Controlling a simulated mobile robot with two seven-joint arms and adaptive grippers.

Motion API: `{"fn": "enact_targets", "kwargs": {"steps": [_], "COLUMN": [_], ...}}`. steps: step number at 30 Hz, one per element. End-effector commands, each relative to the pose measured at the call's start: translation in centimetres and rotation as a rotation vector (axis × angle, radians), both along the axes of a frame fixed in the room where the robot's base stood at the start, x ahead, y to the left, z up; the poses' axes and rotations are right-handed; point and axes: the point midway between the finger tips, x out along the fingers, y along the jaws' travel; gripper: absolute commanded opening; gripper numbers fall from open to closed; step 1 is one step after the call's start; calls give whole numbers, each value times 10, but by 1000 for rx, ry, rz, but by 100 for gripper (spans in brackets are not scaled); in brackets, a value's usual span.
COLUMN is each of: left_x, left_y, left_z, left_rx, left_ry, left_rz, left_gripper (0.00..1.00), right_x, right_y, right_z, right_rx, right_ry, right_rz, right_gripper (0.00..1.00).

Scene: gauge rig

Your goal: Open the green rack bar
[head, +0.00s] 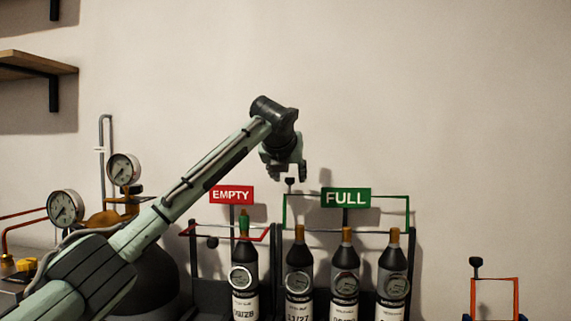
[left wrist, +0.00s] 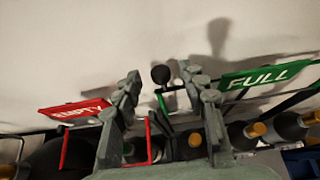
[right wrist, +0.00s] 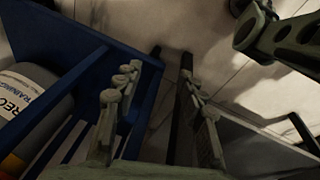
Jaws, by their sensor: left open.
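The green rack bar (head: 380,196) is a thin green frame standing upright above the rack of dark bottles, by the green FULL sign (head: 346,198). A black knob (head: 290,182) rises from its left end. My left gripper (head: 290,174) is open and points down just above this knob. In the left wrist view the black knob (left wrist: 160,75) and a short piece of green bar (left wrist: 163,106) show between the spread fingers, with no clear contact. My right gripper (right wrist: 158,95) has its fingers apart, with nothing held; it is out of the head view.
A red bar (head: 225,238) lies lower in front of the EMPTY sign (head: 231,195). Several dark bottles (head: 346,270) stand in the racks. An orange frame (head: 495,280) stands at the right. Pressure gauges (head: 65,206) are at the left. A blue structure (right wrist: 120,60) is beside my right gripper.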

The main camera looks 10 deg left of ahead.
Motion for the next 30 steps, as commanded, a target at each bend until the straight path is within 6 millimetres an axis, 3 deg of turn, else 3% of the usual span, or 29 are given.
{"fn": "enact_targets", "kwargs": {"steps": [6, 12, 30], "left_x": [-41, -64, -70], "left_y": [1, 2, 2], "left_z": [26, 38, 42], "left_rx": [0, -1, -1], "left_ry": [-5, -1, -1], "left_rz": [-1, 0, -1], "left_gripper": [42, 42, 42], "right_x": [1, 1, 5], "right_y": [0, 0, 0], "right_z": [0, 0, 1], "right_rx": [0, 0, 0], "right_ry": [-1, -1, -6], "right_rz": [0, 0, 0], "right_gripper": [40, 40, 40]}}
